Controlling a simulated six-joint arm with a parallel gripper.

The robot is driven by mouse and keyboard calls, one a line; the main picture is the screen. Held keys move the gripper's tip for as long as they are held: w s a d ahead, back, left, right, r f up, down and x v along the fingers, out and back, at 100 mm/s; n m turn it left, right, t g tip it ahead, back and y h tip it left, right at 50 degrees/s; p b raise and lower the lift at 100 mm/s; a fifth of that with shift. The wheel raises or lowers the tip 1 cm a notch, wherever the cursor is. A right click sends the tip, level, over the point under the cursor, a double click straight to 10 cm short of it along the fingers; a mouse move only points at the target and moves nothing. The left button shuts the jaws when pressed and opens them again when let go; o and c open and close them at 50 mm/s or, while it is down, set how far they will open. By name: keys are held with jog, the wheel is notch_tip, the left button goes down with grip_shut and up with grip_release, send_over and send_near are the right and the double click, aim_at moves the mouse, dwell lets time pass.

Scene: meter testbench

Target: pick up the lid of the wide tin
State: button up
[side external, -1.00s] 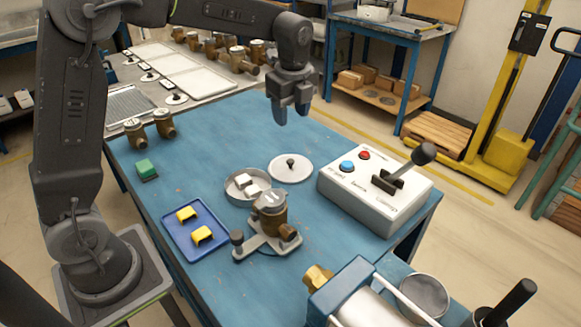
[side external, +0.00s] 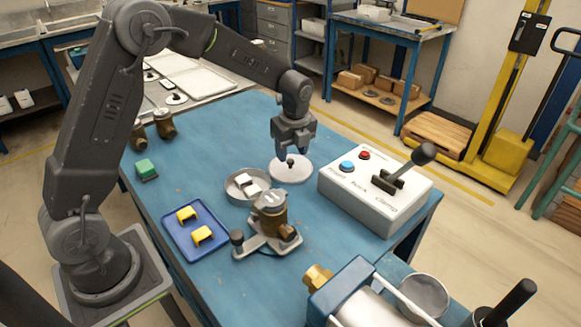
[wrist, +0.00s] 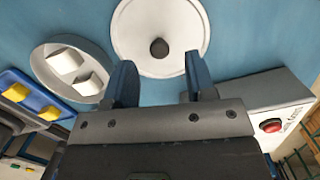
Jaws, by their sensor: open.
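The lid (side external: 290,172) is a pale round disc with a dark knob in its middle. It lies flat on the blue table. In the wrist view the lid (wrist: 160,20) is at the top centre, with its knob (wrist: 159,48) just beyond the gap between my fingers. The wide tin (side external: 233,192) is a shallow open round dish to the left of the lid, with two white blocks in it; it also shows in the wrist view (wrist: 40,73). My gripper (side external: 292,147) is open and empty, pointing down above the lid; its fingers show in the wrist view (wrist: 158,82).
A white control box (side external: 375,197) with a red button, a blue button and a lever stands right of the lid. A brass meter (side external: 270,215) on a clamp stands in front. A blue tray (side external: 195,245) with yellow parts is at left. The table behind the lid is clear.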

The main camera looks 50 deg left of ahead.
aim_at(291, 160)
jog(key=shift+a+f, duration=0.15)
jog(key=shift+f, duration=0.65)
jog(key=shift+a+f, duration=0.1)
jog(key=shift+f, duration=0.65)
jog(key=shift+c, duration=0.2)
grip_shut()
